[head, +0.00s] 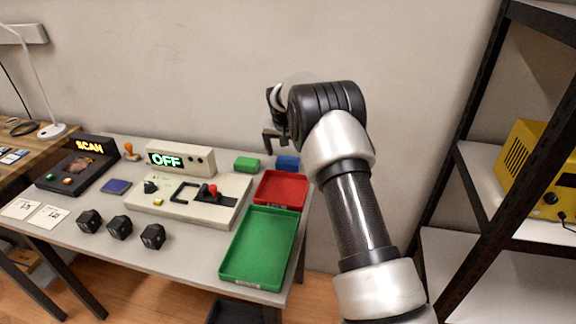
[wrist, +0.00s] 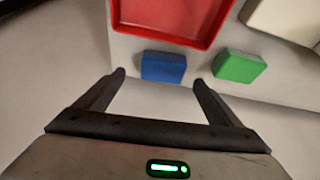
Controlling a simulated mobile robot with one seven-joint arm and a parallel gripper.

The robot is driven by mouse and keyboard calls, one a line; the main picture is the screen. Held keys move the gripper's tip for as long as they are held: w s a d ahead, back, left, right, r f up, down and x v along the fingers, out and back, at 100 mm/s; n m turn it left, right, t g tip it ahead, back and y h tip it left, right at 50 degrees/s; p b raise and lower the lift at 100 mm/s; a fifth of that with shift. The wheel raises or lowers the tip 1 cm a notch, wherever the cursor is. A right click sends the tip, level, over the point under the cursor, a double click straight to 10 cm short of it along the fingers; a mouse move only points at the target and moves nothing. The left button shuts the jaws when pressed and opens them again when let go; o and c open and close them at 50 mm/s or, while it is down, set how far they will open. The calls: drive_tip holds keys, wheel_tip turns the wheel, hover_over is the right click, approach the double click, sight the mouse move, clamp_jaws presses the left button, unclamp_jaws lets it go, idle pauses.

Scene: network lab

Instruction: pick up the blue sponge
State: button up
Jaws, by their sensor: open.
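The blue sponge (head: 288,163) is a small block at the back right corner of the grey table, beside the green block (head: 246,164). In the wrist view the blue sponge (wrist: 163,66) lies just beyond and between my fingertips, and the green block (wrist: 239,66) lies to its right, outside the right finger. My gripper (wrist: 160,78) is open and empty. In the head view my gripper (head: 270,134) shows above and slightly left of the sponge. I cannot tell its exact height over the table.
A red tray (head: 281,189) sits close to the sponge, with a green tray (head: 258,246) in front of it. A control panel with a red-knobbed lever (head: 213,191) and an OFF display box (head: 181,158) stand left. A wall is behind; a black shelf (head: 466,150) is right.

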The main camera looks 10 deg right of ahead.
sight(288, 160)
drive_tip(key=x, duration=0.5)
drive_tip(key=shift+w+a+b, duration=0.1)
drive_tip(key=shift+a+b, duration=0.15)
drive_tip(key=shift+b, duration=0.1)
drive_tip(key=shift+r, duration=0.1)
drive_tip(key=c, duration=1.1)
wheel_tip(288, 160, up, 10)
drive_tip(key=shift+p, duration=0.9)
drive_tip(key=shift+c, duration=0.2)
